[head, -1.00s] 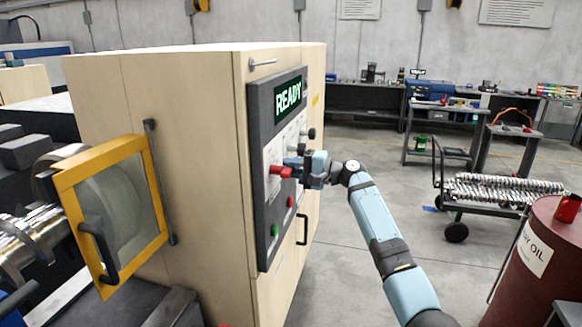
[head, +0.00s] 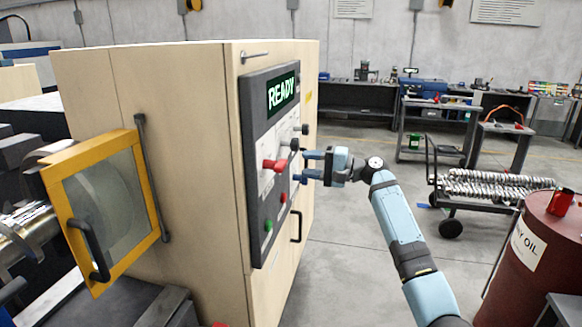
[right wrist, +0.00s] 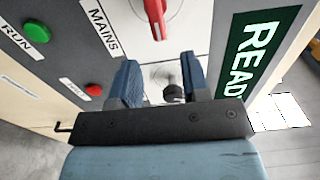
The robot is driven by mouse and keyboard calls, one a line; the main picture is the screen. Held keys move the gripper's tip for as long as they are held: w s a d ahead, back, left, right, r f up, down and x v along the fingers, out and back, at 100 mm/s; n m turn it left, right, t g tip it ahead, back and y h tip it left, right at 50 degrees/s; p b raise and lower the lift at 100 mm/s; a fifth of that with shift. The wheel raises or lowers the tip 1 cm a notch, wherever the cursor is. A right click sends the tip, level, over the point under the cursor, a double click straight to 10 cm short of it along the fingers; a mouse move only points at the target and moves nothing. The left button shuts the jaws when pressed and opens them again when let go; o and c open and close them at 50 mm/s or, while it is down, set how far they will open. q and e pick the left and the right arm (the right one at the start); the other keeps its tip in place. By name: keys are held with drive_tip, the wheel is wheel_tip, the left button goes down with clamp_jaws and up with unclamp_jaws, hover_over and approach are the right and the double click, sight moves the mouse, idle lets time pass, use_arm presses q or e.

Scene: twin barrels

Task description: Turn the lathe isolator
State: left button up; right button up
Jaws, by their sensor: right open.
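The lathe isolator is a red handle (head: 275,164) on the dark control panel (head: 256,205) of the beige cabinet. It lies roughly level, its end toward the panel's right side. In the right wrist view the red handle (right wrist: 155,14) shows at the top, partly cut off, beside the MAINS label (right wrist: 101,27). My right gripper (head: 303,167) is open and empty, just right of the handle and apart from it. In the right wrist view its spread fingers (right wrist: 158,80) have a black knob (right wrist: 172,92) behind the gap. My left gripper is not in view.
A green button (head: 268,226) and a red button (head: 283,197) sit below the handle. The green READY display (head: 281,93) is above. A yellow-framed guard (head: 105,210) stands left.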

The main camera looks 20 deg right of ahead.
drive_tip(key=b+v, duration=0.1)
drive_tip(key=v, duration=0.6)
drive_tip(key=s+a+f+n+h+p, duration=0.1)
drive_tip(key=s+a+f+h, duration=0.25)
drive_tip(key=f, duration=0.65)
drive_tip(key=s+a+f+h+p, duration=0.15)
drive_tip(key=s+f, duration=0.35)
drive_tip(key=f, duration=0.6)
drive_tip(key=s+a+f+n+h, duration=0.1)
drive_tip(key=s+a+f+h, duration=0.3)
drive_tip(key=f, duration=0.6)
drive_tip(key=s+a+f+n+h+p, duration=0.1)
drive_tip(key=s+a+f+n, duration=0.2)
drive_tip(key=s, duration=1.1)
drive_tip(key=s+a+f+n+t+h+p, duration=0.1)
drive_tip(key=s+a+f+n, duration=0.3)
drive_tip(key=s, duration=1)
drive_tip(key=shift+s+a+f+n+h+p, duration=0.3)
drive_tip(key=shift+s+a+n+h+p, duration=0.1)
drive_tip(key=shift+a+n+p, duration=0.1)
